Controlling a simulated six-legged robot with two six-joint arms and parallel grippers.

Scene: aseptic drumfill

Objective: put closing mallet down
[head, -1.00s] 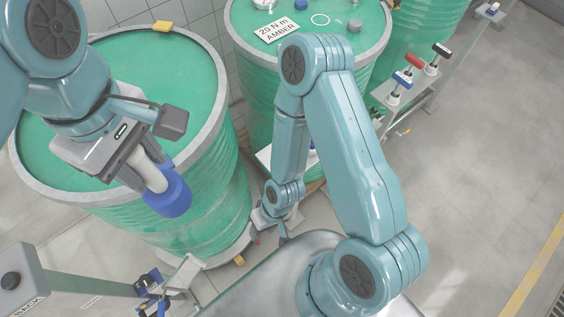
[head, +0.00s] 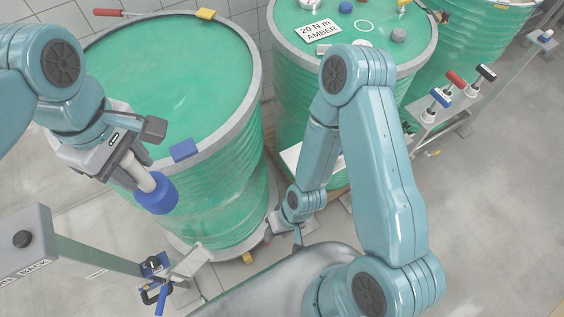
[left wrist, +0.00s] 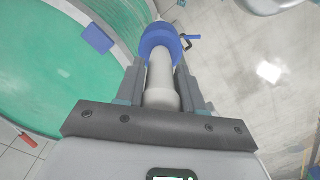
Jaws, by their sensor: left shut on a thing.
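The closing mallet has a pale handle and a blue cylindrical head (head: 157,195). My left gripper (head: 132,166) is shut on its handle. The head hangs tilted downward in front of the near drum's side, and I cannot tell whether it touches anything. In the left wrist view the pale handle (left wrist: 162,78) lies between the two fingers, with the blue head (left wrist: 160,40) beyond them. My right gripper (head: 298,237) is low beside my body, small and partly hidden; its jaws are not clear.
A grey stand (head: 25,240) and a blue-and-black clamp-like item (head: 155,272) are at lower left. A shelf (head: 440,115) with colored-handled tools is right.

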